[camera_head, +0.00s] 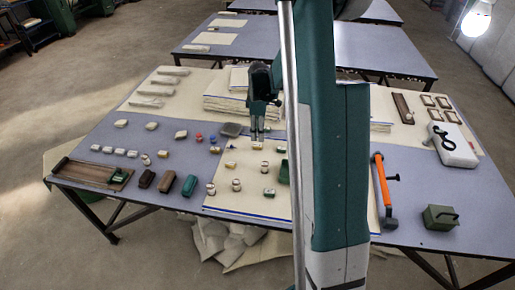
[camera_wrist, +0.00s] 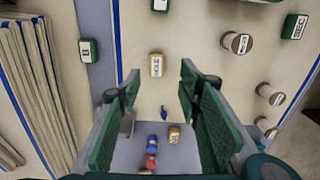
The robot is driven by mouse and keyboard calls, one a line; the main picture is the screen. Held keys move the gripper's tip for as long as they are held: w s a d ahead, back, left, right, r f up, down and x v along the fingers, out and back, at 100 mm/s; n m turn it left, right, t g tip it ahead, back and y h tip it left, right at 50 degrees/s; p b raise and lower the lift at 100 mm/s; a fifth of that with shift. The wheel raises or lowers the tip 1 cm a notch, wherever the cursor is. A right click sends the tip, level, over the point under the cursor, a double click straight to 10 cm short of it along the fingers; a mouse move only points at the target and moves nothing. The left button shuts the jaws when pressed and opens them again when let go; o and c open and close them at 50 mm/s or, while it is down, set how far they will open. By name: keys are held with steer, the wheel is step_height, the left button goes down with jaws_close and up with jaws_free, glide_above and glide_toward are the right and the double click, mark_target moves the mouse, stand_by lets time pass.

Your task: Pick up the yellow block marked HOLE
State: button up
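The yellow block marked HOLE (camera_wrist: 156,66) lies on the pale cloth in the wrist view, just beyond and between my fingertips. Its white label faces up. In the head view a small yellowish block (camera_head: 257,146) lies just below my gripper and appears to be the same one. My gripper (camera_wrist: 160,82) is open, with its two green fingers apart and nothing between them. In the head view my gripper (camera_head: 258,136) points down over the cloth, above the block. The exact height gap is hard to tell.
A second yellow block (camera_wrist: 174,134) lies near red and blue pieces (camera_wrist: 151,152). A green block (camera_wrist: 88,49) is to the left, beside folded cloths (camera_wrist: 30,90). Round pieces (camera_wrist: 237,43) and a green SEC block (camera_wrist: 294,27) are to the right. Cloth around the HOLE block is clear.

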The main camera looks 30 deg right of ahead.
mark_target(260, 145)
steer(key=shift+d+f, duration=0.15)
steer(key=shift+f, duration=0.1)
steer(key=shift+f, duration=0.1)
steer(key=shift+f+b, duration=0.3)
steer(key=shift+f, duration=0.9)
steer(key=shift+f, duration=0.1)
steer(key=f, duration=0.1)
steer(key=f+b, duration=0.1)
steer(key=f, duration=0.1)
steer(key=shift+w+d+f, duration=0.15)
steer(key=shift+d, duration=0.15)
steer(key=shift+f+b, duration=0.35)
steer(key=shift+f, duration=0.5)
steer(key=shift+c, duration=0.6)
steer(key=c, duration=0.7)
